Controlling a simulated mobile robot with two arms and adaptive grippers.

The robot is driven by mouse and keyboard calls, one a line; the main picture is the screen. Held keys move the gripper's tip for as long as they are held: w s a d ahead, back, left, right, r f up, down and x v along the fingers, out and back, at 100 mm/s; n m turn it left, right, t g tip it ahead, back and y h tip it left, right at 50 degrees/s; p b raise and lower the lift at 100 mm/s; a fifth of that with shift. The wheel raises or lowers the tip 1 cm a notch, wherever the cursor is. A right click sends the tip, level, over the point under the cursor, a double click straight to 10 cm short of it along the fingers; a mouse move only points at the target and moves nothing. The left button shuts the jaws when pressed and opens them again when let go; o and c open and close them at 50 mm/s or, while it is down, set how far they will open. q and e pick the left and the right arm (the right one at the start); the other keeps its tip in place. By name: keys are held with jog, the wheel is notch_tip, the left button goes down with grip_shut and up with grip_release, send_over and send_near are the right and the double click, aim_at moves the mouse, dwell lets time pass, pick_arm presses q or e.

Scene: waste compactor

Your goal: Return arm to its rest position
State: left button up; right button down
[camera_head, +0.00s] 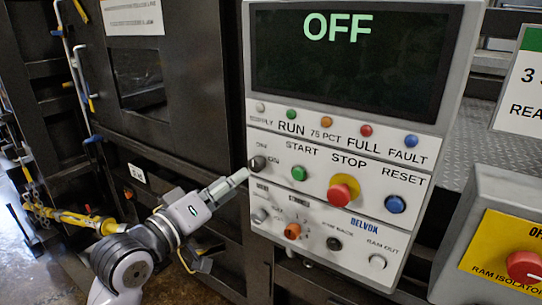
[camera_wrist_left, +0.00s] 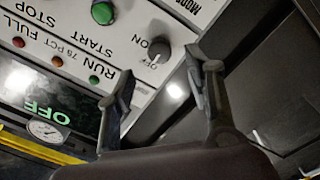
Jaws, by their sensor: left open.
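My left arm comes in from the lower left in the head view. Its gripper (camera_head: 242,176) points at the left edge of the control panel (camera_head: 335,170), close to the dark ON/OFF knob (camera_head: 257,163). In the left wrist view the two fingers of this gripper (camera_wrist_left: 162,66) stand apart with nothing held between them. The knob (camera_wrist_left: 159,51) shows beyond the gap between the fingertips. I cannot tell how far the fingertips are from it. The panel's screen (camera_head: 350,60) reads OFF in green. My right gripper is not in view.
The panel carries a green START button (camera_head: 299,174), a red STOP button (camera_head: 343,192) and a blue RESET button (camera_head: 395,204). A grey isolator box (camera_head: 490,200) stands at the right. A dark machine door (camera_head: 155,80) is behind my arm.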

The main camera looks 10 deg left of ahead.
pick_arm(q)
jog(key=s+f+m+g+y, duration=0.1)
jog(key=s+f+g+y, duration=0.15)
jog(key=f, duration=0.75)
jog(key=s+f+m+g+y, duration=0.1)
jog(key=s+f+m+g, duration=0.2)
jog(key=f, duration=0.7)
jog(key=s+f+m+g+y, duration=0.3)
jog(key=s+f+g, duration=0.5)
jog(key=s+f, duration=1.05)
jog(key=s+f+g+b, duration=0.1)
jog(key=s+f+b, duration=0.15)
jog(key=f, duration=1.35)
jog(key=s+f+b, duration=0.2)
jog(key=f+b, duration=0.1)
jog(key=f, duration=1.2)
jog(key=s+a+f+g+b, duration=0.1)
jog(key=s+a+f+b, duration=0.2)
jog(key=s+f, duration=1.2)
notch_tip(320, 180, down, 3)
jog(key=shift+s+a+f, duration=0.2)
jog(key=shift+s+a, duration=0.1)
jog(key=shift+a, duration=0.1)
jog(key=shift+g, duration=0.25)
